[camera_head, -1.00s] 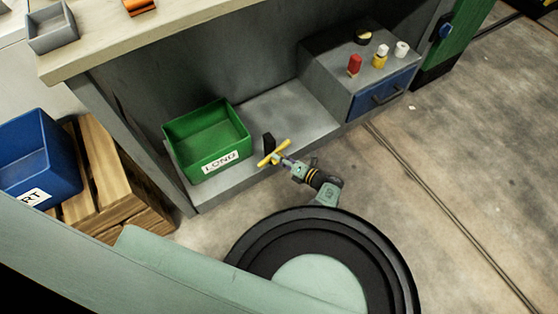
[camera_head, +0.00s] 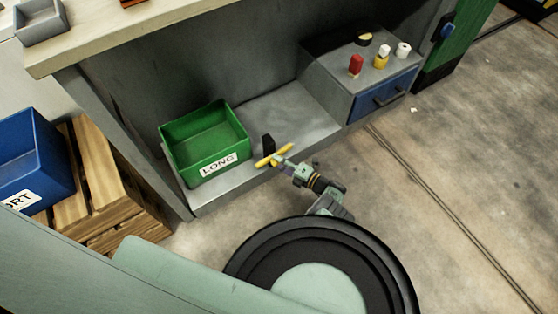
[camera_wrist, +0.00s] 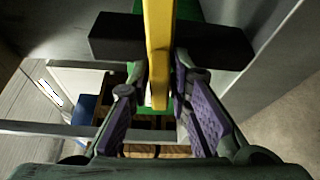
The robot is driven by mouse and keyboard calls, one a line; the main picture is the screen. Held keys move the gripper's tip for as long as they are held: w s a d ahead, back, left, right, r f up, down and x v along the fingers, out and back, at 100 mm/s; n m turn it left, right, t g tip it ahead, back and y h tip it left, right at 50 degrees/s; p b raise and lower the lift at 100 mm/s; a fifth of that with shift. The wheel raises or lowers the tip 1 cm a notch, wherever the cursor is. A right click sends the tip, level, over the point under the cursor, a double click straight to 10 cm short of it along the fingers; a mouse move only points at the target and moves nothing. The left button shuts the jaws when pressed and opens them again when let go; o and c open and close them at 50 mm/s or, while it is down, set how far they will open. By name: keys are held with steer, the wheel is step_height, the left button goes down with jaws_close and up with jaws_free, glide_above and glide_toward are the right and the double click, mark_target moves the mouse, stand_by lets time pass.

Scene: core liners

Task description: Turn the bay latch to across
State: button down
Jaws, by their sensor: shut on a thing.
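The bay latch, a yellow bar (camera_head: 264,161) on a black block (camera_head: 268,143), is at the front edge of the grey lower shelf, just right of the green bin. In the head view the bar lies aslant, rising to the right. My gripper (camera_head: 279,160) reaches it from the front right and is shut on the bar. In the wrist view the yellow bar (camera_wrist: 159,35) runs upright between the purple-padded fingers of my gripper (camera_wrist: 160,88), with the black block (camera_wrist: 115,38) crosswise behind it. The exact finger contact is partly hidden.
The green LONG bin (camera_head: 207,168) stands on the shelf (camera_head: 290,110) close to the latch. A grey box with a blue drawer (camera_head: 383,95) stands to the right. A blue bin (camera_head: 30,165) sits on a wooden pallet (camera_head: 100,180) at left. Open floor (camera_head: 470,170) lies at right.

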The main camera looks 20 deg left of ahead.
steer(key=c, duration=1.6)
jaws_free()
steer(key=shift+a, duration=0.1)
steer(key=v, duration=1.2)
